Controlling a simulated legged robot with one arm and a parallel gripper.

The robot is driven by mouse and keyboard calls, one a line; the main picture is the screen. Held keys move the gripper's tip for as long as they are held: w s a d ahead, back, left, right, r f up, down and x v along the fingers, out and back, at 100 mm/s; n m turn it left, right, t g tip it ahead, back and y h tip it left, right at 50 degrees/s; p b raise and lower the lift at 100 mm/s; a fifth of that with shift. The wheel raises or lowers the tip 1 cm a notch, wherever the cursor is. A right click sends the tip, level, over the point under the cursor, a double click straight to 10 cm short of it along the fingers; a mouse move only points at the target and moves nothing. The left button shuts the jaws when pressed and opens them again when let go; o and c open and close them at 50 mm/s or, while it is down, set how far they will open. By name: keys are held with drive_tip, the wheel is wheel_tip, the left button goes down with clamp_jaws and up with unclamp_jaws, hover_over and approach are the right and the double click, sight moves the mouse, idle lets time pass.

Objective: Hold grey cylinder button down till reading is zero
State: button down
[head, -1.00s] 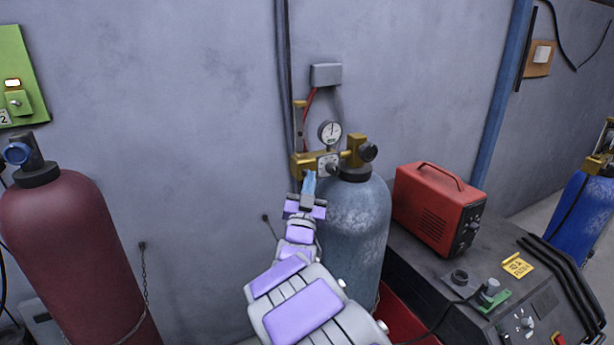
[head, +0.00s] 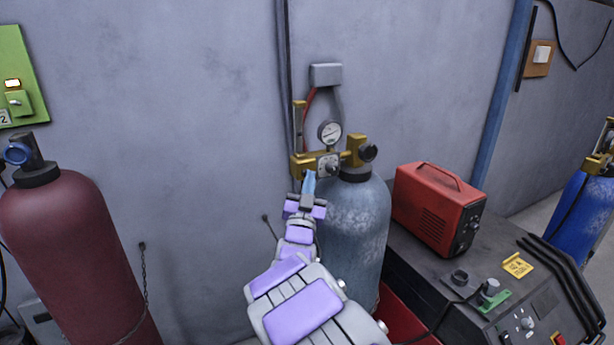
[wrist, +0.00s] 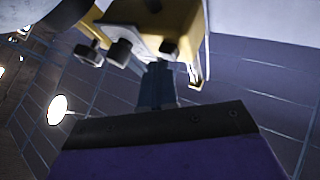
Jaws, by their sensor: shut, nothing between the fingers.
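The grey cylinder (head: 355,225) stands against the wall with a brass valve block (head: 303,163) at its top. A round white gauge (head: 330,133) sits above the block; its needle is slanted and the numbers are too small to read. A small pale plate with a dark knob (head: 333,169) is on the block's front. My gripper (head: 309,183) is shut and empty, its blue fingertips at the block's lower front edge. In the wrist view the shut fingers (wrist: 157,85) reach up to the brass block (wrist: 150,28). The button cannot be made out, and contact with it is unclear.
A maroon cylinder (head: 75,245) stands at left and a blue one (head: 580,215) at far right. A red box (head: 438,208) sits on a dark machine (head: 470,285) right of the grey cylinder. Cables and a grey wall box (head: 326,74) are behind the valve.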

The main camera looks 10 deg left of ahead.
drive_tip(key=shift+s, duration=0.1)
drive_tip(key=shift+s+d+b, duration=0.5)
drive_tip(key=shift+s+b, duration=0.15)
drive_tip(key=shift+b, duration=0.1)
drive_tip(key=s+d+b, duration=0.1)
drive_tip(key=s, duration=0.1)
drive_tip(key=s+d+b, duration=0.2)
drive_tip(key=shift+s, duration=0.1)
idle(0.4)
